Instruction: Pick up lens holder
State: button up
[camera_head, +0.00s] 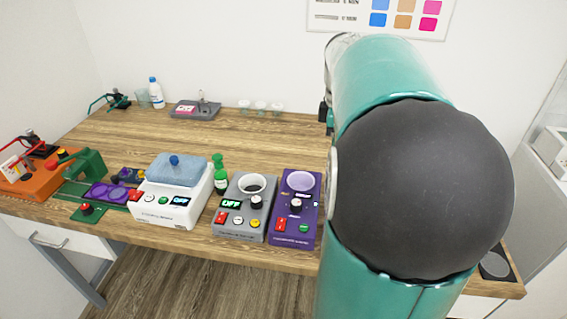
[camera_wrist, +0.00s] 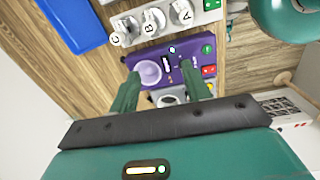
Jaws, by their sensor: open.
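I cannot tell for sure which thing is the lens holder. In the wrist view, three round pieces lettered C (camera_wrist: 117,39), B (camera_wrist: 151,23) and A (camera_wrist: 182,12) stand in a row at the top, on or beside a pale grey base (camera_wrist: 207,16). My gripper (camera_wrist: 157,70) is open and empty, its two green fingers spread over a purple device (camera_wrist: 150,54) with a pale lilac disc. The lettered pieces lie beyond the fingertips. In the head view, my arm hides the gripper and the lettered pieces; the purple device (camera_head: 283,234) shows left of the arm.
A blue tray or box (camera_wrist: 72,22) lies left of the lettered pieces. A grey device (camera_head: 240,225), a white device with a blue top (camera_head: 165,212), a green bottle (camera_head: 219,175) and other devices line the near table edge. The wooden table's (camera_head: 225,135) middle is mostly clear.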

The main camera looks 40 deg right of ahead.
jog(key=shift+n+y, duration=0.3)
jog(key=d+f, duration=0.1)
jog(key=f, duration=0.1)
jog(key=s+d+f, duration=0.1)
jog(key=d+f, duration=0.1)
jog(key=f, duration=0.1)
jog(key=s+d+f, duration=0.1)
jog(key=f, duration=0.2)
jog(key=shift+s+d+f, duration=0.15)
jog(key=shift+s+f, duration=0.05)
jog(key=shift+f, duration=0.05)
jog(key=shift+w+a+f, duration=0.15)
jog(key=shift+f, duration=1.25)
jog(key=shift+w+a+f, duration=0.1)
jog(key=shift+f, duration=1.25)
grip_shut()
